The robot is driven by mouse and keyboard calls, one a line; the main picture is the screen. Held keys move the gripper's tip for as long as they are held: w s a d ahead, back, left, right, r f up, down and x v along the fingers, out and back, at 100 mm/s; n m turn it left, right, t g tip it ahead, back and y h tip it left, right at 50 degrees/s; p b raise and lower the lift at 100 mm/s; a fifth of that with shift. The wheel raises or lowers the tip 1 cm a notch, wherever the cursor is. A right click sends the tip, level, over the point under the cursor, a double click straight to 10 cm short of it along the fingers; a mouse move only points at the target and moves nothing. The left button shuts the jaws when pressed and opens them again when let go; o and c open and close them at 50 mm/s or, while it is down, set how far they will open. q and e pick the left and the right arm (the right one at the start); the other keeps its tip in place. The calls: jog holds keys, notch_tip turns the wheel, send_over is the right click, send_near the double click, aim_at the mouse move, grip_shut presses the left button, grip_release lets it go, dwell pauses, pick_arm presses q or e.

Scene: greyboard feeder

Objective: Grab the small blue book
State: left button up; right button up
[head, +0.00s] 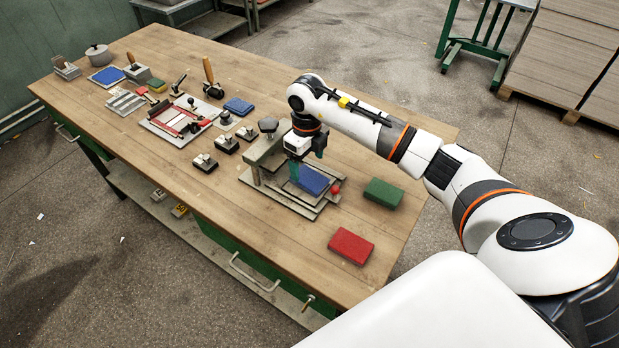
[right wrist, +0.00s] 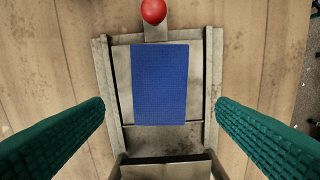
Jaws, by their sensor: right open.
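A small blue book (head: 312,181) lies flat on the metal plate of a small press (head: 288,197) near the table's right end. In the right wrist view the blue book (right wrist: 159,85) lies on the plate between and beyond my fingers. My right gripper (head: 296,172) is above the press, pointing down. In the right wrist view my right gripper (right wrist: 160,125) is open and empty, its green ribbed fingers on either side and apart from the book. My left gripper is not in view.
The press has a red ball knob (head: 335,189) and an upright frame (head: 262,160) beside my gripper. A green book (head: 383,193) and a red book (head: 351,246) lie nearby. Other blue pieces (head: 238,106) and tools lie farther left. The table's front right is mostly clear.

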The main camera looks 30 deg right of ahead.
aim_at(310, 178)
jog(key=f+p, duration=0.1)
jog(key=f, duration=0.1)
jog(key=s+f, duration=0.1)
jog(key=f, duration=0.1)
jog(key=shift+d+f+p, duration=0.15)
jog(key=shift+f+p, duration=0.1)
jog(key=shift+p, duration=0.1)
jog(key=shift+w+f, duration=0.15)
jog(key=shift+f, duration=0.15)
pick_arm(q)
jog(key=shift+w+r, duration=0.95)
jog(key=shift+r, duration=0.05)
pick_arm(e)
jog(key=shift+c, duration=0.6)
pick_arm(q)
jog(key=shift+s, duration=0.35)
pick_arm(e)
jog(key=c, duration=1)
jog(key=shift+o, duration=0.2)
